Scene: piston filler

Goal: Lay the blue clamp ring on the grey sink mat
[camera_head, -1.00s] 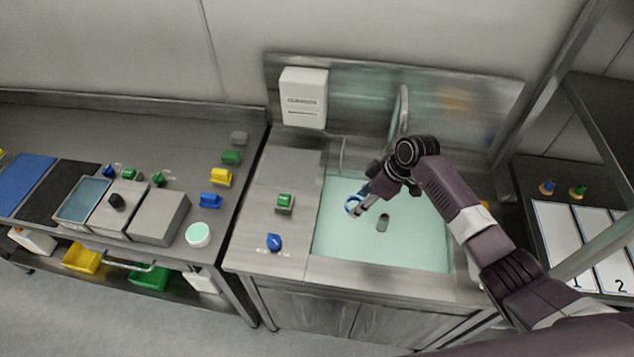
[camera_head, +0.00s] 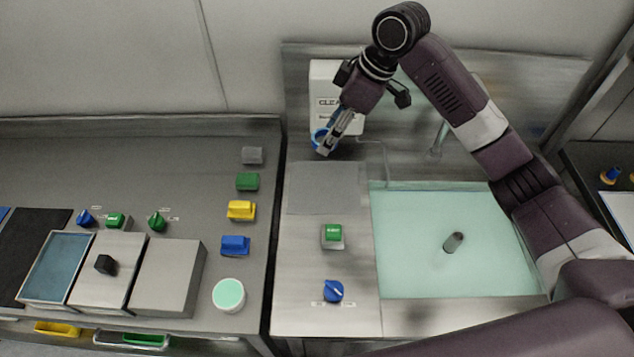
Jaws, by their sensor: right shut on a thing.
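The blue clamp ring (camera_head: 319,140) is in my right gripper (camera_head: 326,148), at its fingertips. The gripper is shut on the ring and points down and to the left. It appears above the back edge of the grey sink mat (camera_head: 325,188), in front of the white wall dispenser. The ring's height above the mat is hard to tell, and the fingers hide part of the ring. The mat lies flat and bare on the steel drainboard, left of the basin. My left gripper is not in view.
The basin (camera_head: 445,270) of pale green water is right of the mat. The white dispenser (camera_head: 325,72) hangs behind. A green switch (camera_head: 333,233) and a blue knob (camera_head: 333,291) stand in front of the mat. Several coloured blocks stand on the left bench.

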